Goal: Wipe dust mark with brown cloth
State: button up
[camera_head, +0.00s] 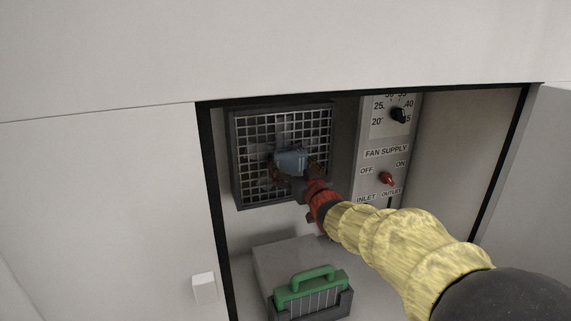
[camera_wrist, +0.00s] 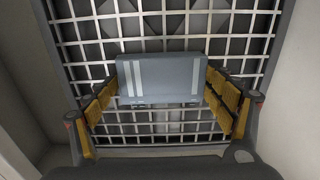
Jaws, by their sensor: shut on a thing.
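My gripper (camera_head: 296,172) is inside a recess, in front of a metal grille. In the wrist view my gripper (camera_wrist: 163,84) has its yellow-padded fingers on the two ends of a blue-grey block (camera_wrist: 158,78) with pale stripes, and is shut on it. The block also shows in the head view (camera_head: 290,160), in front of the grille (camera_head: 247,125). I cannot tell whether it touches the grille. I make out no brown cloth and no dust mark in either view.
A panel (camera_head: 375,139) with a black dial (camera_head: 398,115) and a red switch (camera_head: 387,179) stands right of the grille. A green-handled unit (camera_head: 312,280) sits on the recess floor below my arm. White walls and a black frame bound the opening.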

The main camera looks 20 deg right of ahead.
jog(key=shift+d, duration=0.5)
jog(key=shift+d, duration=0.1)
